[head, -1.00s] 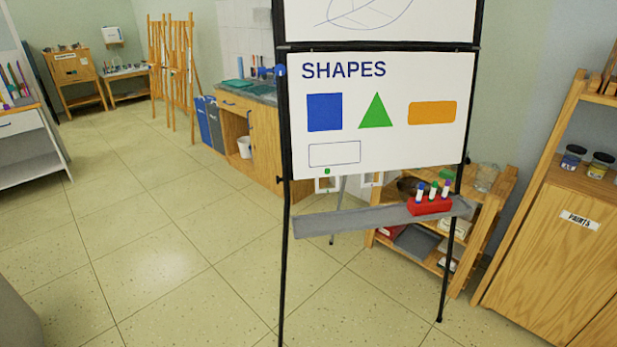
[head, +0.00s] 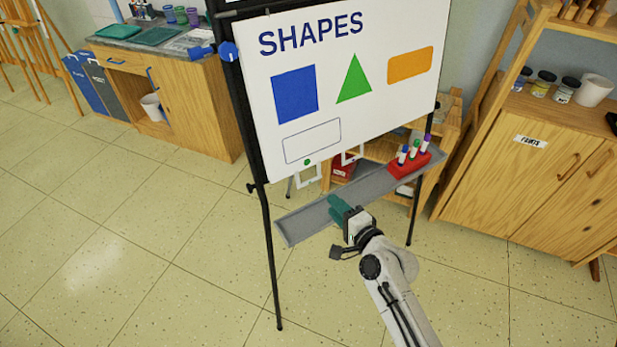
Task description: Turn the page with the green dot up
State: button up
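The page (head: 390,105) titled SHAPES hangs on a black-framed stand, with a blue square, a green triangle and an orange bar on it. The green dot (head: 307,162) sits at its lower edge, left of the middle. White frame-shaped tabs hang at that edge: one below the dot (head: 308,177) and another to the right (head: 352,156). My gripper (head: 333,206), with teal fingers, is in front of the grey tray, below and right of the dot, apart from the page. It appears to hold nothing; the gap between its fingers is unclear.
The grey tray (head: 305,222) runs under the page and carries a red holder (head: 408,165) with several markers. A blue knob (head: 228,51) sticks out at the stand's left post. Wooden shelves and a cabinet (head: 520,180) stand to the right.

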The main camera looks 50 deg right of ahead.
aim_at(309, 182)
jog(key=x, duration=1.3)
jog(key=shift+w+d, duration=0.15)
jog(key=shift+w, duration=0.1)
jog(key=shift+c, duration=0.3)
jog(key=c, duration=0.5)
